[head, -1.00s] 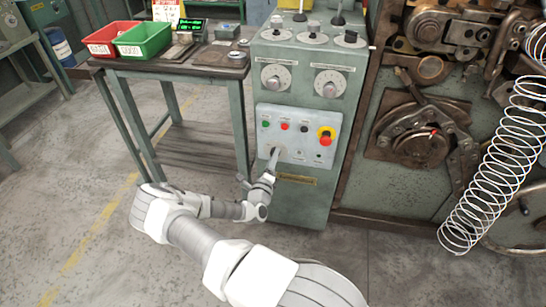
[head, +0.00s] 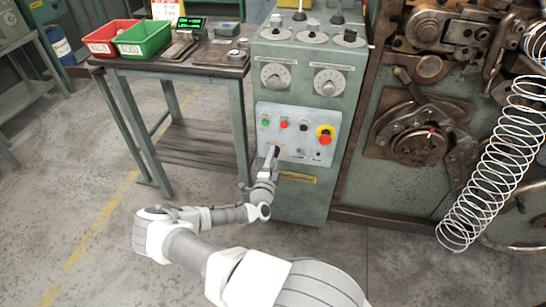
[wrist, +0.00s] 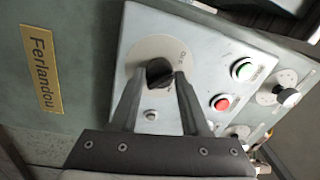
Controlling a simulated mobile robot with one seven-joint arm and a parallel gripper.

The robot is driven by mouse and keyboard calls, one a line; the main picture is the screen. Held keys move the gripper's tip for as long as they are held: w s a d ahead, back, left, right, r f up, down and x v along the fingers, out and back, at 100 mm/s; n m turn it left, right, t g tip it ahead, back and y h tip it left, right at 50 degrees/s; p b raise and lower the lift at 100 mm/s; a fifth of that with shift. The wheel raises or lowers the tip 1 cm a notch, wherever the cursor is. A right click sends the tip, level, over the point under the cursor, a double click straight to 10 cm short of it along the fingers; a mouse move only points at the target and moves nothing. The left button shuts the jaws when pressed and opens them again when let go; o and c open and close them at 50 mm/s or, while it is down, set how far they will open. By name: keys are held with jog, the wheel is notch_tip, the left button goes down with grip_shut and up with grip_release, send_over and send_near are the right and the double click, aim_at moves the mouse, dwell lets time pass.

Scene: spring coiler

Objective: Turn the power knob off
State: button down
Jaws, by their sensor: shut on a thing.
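The power knob (wrist: 158,72) is a small black knob on a round pale dial plate, seen in the wrist view. My gripper (wrist: 160,84) has its two fingers on either side of the knob and is shut on it. In the head view my gripper (head: 272,152) reaches the lower left of the light control panel (head: 325,122) and hides the knob. The panel is on the front of a green cabinet (head: 298,205). The wrist view is rolled, so the panel appears turned.
Near the knob are a green button (wrist: 242,69), a red button (wrist: 222,103) and a red-and-yellow emergency stop (head: 325,136). Two dials (head: 275,77) sit above. A workbench (head: 185,75) with bins stands left; a coiling machine (head: 420,130) with a spring stands right.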

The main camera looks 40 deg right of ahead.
jog(key=shift+s+f, duration=0.1)
dwell(0.3)
jog(key=shift+c, duration=2)
grip_release()
jog(key=p+v, duration=0.2)
jog(key=v, duration=1.5)
jog(key=shift+a+p, duration=0.2)
jog(key=shift+p, duration=0.1)
